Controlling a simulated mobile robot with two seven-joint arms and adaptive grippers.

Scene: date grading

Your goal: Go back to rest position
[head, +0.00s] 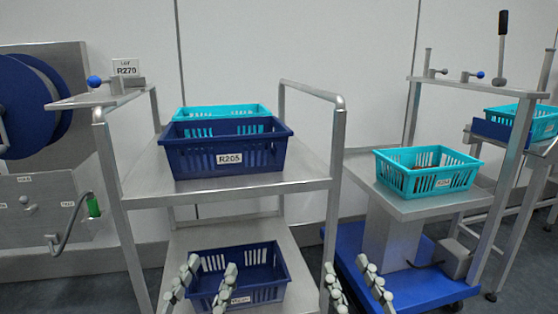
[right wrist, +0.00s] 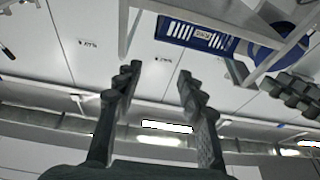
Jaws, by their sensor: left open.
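My left gripper (head: 206,274) is at the bottom of the head view, in front of the lower blue crate (head: 283,292). Its two fingers are apart with nothing between them. My right gripper (head: 349,274) is to the right of it, near the cart's right post, with its fingers spread. In the right wrist view, the right gripper's fingers (right wrist: 157,80) are wide apart and hold nothing. The arms behind both grippers are out of the head view.
A steel cart (head: 310,172) carries a dark blue crate labelled R205 (head: 185,158) in front of a turquoise crate (head: 222,111). To the right, another turquoise crate (head: 398,177) stands on a stand with a blue base (head: 400,290). A blue reel machine (head: 40,185) is at left.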

